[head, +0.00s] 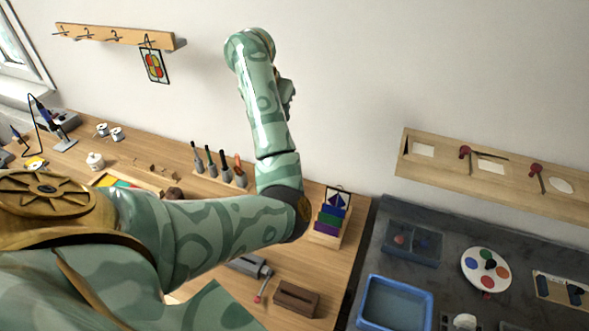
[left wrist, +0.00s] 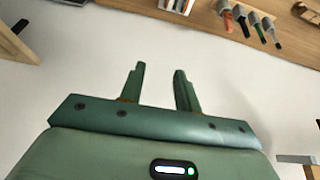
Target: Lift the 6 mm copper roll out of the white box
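I cannot make out the 6 mm copper roll or the white box in either view; my left arm hides part of the bench in the head view. My left gripper (left wrist: 159,69) shows in the left wrist view with its two green fingers apart and nothing between them. Pale wall or floor surface lies behind the fingers. In the head view my left arm is bent upward in front of the wall, and its fingers cannot be made out clearly. My right gripper is in neither view.
White spools (head: 95,161) stand on the wooden bench at the left. A rack of handled tools (head: 220,176) stands behind my arm. A brown block (head: 296,299) lies near the front. A blue tray (head: 395,305) sits on the dark counter at right. A wooden shelf (head: 490,181) is on the wall.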

